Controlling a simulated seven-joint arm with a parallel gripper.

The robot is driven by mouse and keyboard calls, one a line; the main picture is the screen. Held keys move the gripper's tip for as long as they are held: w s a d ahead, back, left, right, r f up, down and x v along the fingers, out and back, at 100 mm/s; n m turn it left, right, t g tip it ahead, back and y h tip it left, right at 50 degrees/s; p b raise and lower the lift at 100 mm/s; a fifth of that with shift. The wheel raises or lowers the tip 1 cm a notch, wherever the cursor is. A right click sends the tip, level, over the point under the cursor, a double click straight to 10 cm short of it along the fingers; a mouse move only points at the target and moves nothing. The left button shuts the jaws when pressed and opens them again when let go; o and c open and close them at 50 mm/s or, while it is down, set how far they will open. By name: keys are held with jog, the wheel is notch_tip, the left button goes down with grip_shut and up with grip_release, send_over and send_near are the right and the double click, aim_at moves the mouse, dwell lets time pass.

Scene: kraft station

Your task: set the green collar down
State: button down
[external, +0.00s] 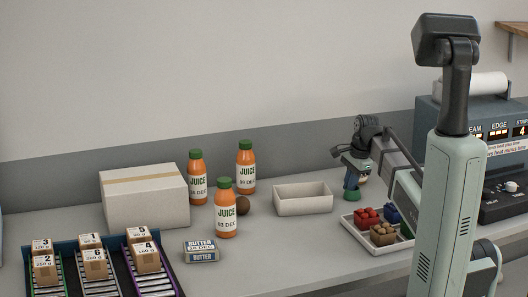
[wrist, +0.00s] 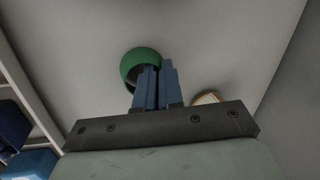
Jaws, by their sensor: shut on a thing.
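The green collar (wrist: 139,56) is a round ring seen at the tips of my gripper's blue fingers in the wrist view. My gripper (wrist: 154,70) is shut on it, with the fingers close together on its near wall. In the external view my gripper (external: 353,182) points down at the right side of the counter, just behind the compartment tray, with the green collar (external: 351,195) at its tips. I cannot tell whether the collar touches the counter. The fingers hide part of the ring.
A white tray (external: 372,246) with red, blue and brown pieces stands in front of my gripper. An empty beige bin (external: 303,209) is to the left. Several juice bottles (external: 226,214), a carton (external: 145,200) and a butter pack (external: 201,250) stand farther left. A small tan-rimmed thing (wrist: 207,98) shows beside the fingers.

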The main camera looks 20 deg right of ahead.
jog(key=shift+f, duration=0.1)
jog(key=c, duration=1.7)
grip_release()
jog(key=shift+f, duration=0.1)
jog(key=o, duration=0.4)
jog(key=shift+o, duration=0.2)
jog(key=v, duration=1.2)
jog(key=shift+r, duration=0.2)
